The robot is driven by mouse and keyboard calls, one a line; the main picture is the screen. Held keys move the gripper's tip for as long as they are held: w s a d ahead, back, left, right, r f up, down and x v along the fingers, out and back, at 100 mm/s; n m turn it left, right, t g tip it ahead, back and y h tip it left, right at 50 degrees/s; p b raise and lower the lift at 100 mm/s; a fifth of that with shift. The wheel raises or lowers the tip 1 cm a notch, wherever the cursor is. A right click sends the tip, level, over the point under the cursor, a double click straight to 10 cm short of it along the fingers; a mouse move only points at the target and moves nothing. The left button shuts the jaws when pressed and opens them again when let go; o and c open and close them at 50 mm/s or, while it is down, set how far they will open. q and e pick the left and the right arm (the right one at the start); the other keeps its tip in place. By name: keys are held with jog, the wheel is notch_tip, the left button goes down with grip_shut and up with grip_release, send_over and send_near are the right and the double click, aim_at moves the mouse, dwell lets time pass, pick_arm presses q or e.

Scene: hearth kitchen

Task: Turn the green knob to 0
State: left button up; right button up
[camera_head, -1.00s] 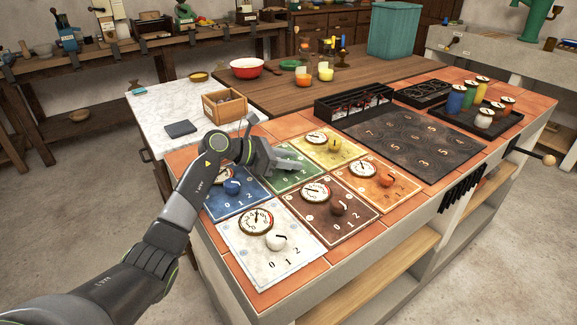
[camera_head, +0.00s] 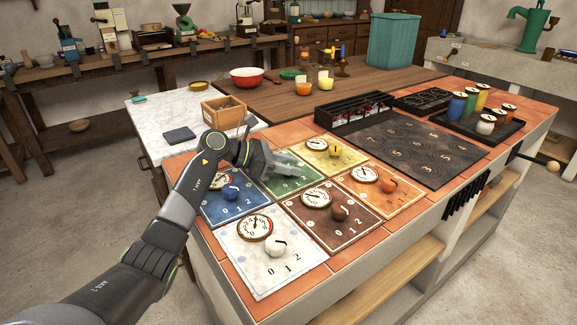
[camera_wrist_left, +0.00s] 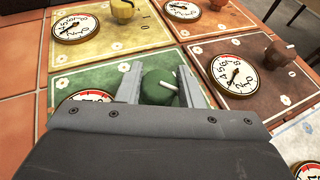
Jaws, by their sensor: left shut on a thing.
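The green panel (camera_head: 293,183) lies in the back row of coloured panels, between the blue and yellow ones. My left gripper (camera_head: 289,166) reaches down over it and hides the knob in the head view. In the left wrist view the round green knob (camera_wrist_left: 157,88) sits between the two fingers of my left gripper (camera_wrist_left: 162,90), which is shut on it. A white pointer mark shows on the knob. The green panel's dial (camera_wrist_left: 82,99) is partly hidden behind the gripper, so its reading cannot be told. The panel's numbers are not readable. My right gripper is not in view.
Close around are the blue panel (camera_head: 208,211), yellow panel (camera_head: 325,162), brown panel (camera_head: 320,232) and white panel (camera_head: 240,263), with knobs and dials. A wooden box (camera_head: 224,112) stands behind my gripper. A black rack (camera_head: 353,112) stands further right.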

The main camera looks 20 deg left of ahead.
pick_arm(q)
jog(key=shift+f, duration=0.15)
jog(key=o, duration=1)
jog(key=shift+a, duration=0.1)
jog(key=v, duration=1.7)
jog(key=shift+s+a, duration=0.1)
jog(key=shift+s, duration=0.05)
